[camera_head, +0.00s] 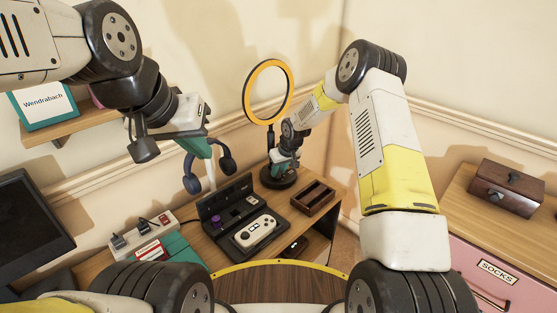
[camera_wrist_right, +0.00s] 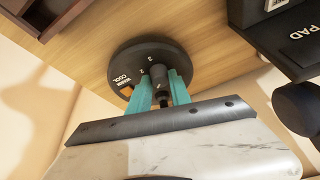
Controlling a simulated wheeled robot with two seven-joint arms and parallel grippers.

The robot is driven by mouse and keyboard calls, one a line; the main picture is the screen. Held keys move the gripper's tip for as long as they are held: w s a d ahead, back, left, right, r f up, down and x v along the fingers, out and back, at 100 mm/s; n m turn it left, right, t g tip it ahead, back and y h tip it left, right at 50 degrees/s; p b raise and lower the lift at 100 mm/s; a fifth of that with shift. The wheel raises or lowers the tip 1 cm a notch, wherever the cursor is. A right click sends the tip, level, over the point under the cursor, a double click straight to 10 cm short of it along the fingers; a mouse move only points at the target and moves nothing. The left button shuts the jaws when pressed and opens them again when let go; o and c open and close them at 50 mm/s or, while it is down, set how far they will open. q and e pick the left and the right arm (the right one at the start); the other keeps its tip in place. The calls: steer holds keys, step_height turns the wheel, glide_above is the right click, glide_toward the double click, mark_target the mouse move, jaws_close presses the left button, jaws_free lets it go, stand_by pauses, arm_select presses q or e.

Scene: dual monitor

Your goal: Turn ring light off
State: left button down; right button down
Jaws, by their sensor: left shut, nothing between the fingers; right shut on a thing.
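The ring light has an orange ring (camera_head: 247,98) on a dark stand in the head view, with its round black base (camera_head: 278,179) on the desk. The base fills the upper middle of the right wrist view (camera_wrist_right: 128,62), with numbers and the words warm and cool on it. My right gripper (camera_wrist_right: 160,88) is at the base, its teal fingers on either side of a small dark knob (camera_wrist_right: 163,98). It is shut on this knob, which the fingers partly hide. My left gripper (camera_head: 207,152) is shut and empty, in the air at the left, in front of dark blue headphones.
The headphones (camera_head: 190,178) seem to hang on a pale stand. An open black case (camera_head: 240,243) with a white controller and a brown wooden tray (camera_head: 312,197) lie near the base. A dark monitor (camera_head: 28,225) is at left. A drawer unit (camera_head: 498,268) stands at right.

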steer(key=n, duration=0.2)
steer(key=n+g+y, duration=0.1)
steer(key=n, duration=0.1)
steer(key=shift+w+d+n, duration=0.1)
steer(key=shift+d+n, duration=0.05)
steer(key=shift+n, duration=0.15)
steer(key=shift+w+n+g+y, duration=0.1)
steer(key=shift+n+g+y, duration=0.15)
steer(key=shift+n+g, duration=0.7)
steer(key=shift+n+g+y, duration=0.25)
steer(key=shift+n, duration=1.4)
steer(key=c, duration=1.2)
jaws_free()
steer(key=shift+f, duration=0.1)
steer(key=shift+v, duration=3.95)
